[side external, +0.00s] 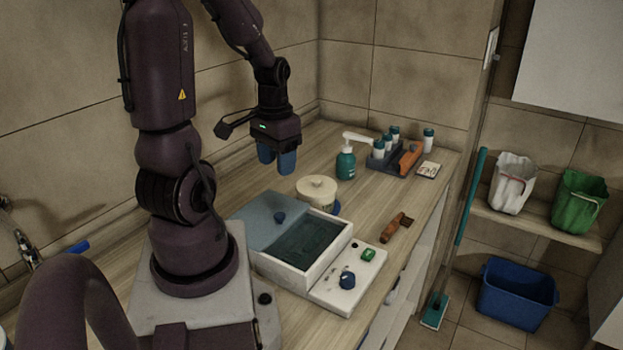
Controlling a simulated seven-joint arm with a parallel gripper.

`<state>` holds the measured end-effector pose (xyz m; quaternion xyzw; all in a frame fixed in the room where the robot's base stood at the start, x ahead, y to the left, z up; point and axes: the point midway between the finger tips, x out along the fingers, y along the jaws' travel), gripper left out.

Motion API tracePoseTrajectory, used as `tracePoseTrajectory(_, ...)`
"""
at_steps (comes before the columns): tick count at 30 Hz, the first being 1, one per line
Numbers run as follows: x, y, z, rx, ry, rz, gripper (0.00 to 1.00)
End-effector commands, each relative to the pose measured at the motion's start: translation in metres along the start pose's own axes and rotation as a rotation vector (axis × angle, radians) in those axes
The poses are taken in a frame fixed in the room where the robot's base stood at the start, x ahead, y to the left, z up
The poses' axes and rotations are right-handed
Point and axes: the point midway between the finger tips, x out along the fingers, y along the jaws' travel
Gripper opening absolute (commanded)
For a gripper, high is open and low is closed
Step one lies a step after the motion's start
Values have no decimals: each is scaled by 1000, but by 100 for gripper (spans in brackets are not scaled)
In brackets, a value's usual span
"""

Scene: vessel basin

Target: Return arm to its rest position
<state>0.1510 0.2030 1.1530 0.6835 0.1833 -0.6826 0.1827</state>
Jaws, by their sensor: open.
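My gripper (277,162) hangs from my arm above the back part of the wooden counter, with its blue fingers pointing down. It is open, and nothing shows between its fingers. It is apart from the objects on the counter. A white basin box (283,272) with a dark inside stands in front of my arm's base. Its blue-grey lid (262,222) with a knob lies at the box's back left side.
A cream lidded jar (316,190), a teal pump bottle (345,163) and a grey caddy (379,163) with bottles stand behind the box. A brown-orange tool (396,228) lies near the counter's front edge. A blue bin (516,293) stands on the floor at right.

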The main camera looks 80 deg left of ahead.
Motion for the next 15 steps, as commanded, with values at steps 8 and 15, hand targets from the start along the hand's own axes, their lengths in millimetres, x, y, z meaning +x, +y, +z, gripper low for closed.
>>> tracePoseTrajectory(8,0,3,7,-87,-30,11,52)
tracePoseTrajectory(15,-48,58,5,-46,86,-17,52)
